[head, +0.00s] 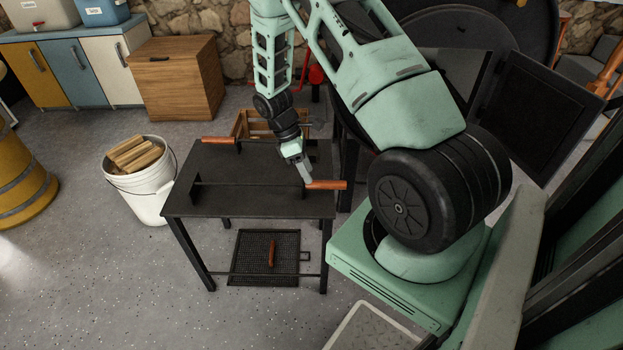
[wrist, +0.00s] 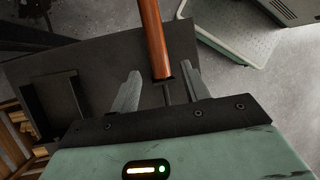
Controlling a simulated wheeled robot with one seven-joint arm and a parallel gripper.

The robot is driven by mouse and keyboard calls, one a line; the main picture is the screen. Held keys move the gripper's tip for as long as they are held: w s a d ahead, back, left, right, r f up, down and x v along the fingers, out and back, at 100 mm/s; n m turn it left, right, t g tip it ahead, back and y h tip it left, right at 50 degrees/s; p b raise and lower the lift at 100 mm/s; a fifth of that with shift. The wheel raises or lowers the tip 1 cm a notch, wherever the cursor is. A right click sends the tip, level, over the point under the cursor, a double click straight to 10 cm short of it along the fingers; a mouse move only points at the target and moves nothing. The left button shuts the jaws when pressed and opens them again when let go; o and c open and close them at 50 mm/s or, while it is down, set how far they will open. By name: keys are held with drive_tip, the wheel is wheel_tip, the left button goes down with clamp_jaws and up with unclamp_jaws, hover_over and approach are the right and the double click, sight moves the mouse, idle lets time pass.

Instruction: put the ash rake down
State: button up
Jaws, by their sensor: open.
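The ash rake lies across the dark metal table, its orange-brown wooden handle (head: 328,185) reaching past the table's right edge. Its thin dark rod runs left toward a small dark upright piece (head: 196,186); I cannot tell whether that is its head. My gripper (head: 305,180) is at the handle's inner end, pointing down. In the wrist view the handle (wrist: 153,35) runs between the two parted fingers of my gripper (wrist: 163,78), with a gap on each side. The gripper is open, and the rod's far part is hidden under it there.
A second wooden-handled tool (head: 219,140) lies along the table's (head: 245,205) back edge. A wooden crate (head: 255,124) stands behind. A mesh tray or basket (head: 250,272) sits below the table. A white bucket of firewood (head: 150,195) stands left. The black stove door (head: 545,110) is open at right.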

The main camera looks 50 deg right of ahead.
drive_tip(key=d+v, duration=0.1)
drive_tip(key=v, duration=0.6)
drive_tip(key=s+a+r+t, duration=0.15)
drive_tip(key=a+r, duration=0.45)
drive_tip(key=a, duration=0.7)
drive_tip(key=s+a+r+t, duration=0.15)
drive_tip(key=a+r, duration=0.45)
drive_tip(key=a, duration=0.6)
drive_tip(key=s+a+r+t, duration=0.1)
drive_tip(key=s+a+r, duration=0.2)
drive_tip(key=s+a, duration=0.2)
drive_tip(key=s+a+r+y, duration=0.1)
drive_tip(key=s+a+r, duration=0.2)
drive_tip(key=s, duration=0.9)
drive_tip(key=a, duration=0.3)
drive_tip(key=shift+a+r+t+y+p, duration=0.2)
drive_tip(key=shift+a+t+y+p, duration=0.1)
drive_tip(key=shift+t+p, duration=0.1)
drive_tip(key=shift+s, duration=0.1)
wheel_tip(320, 180, up, 16)
drive_tip(key=p, duration=1.5)
drive_tip(key=shift+f, duration=0.2)
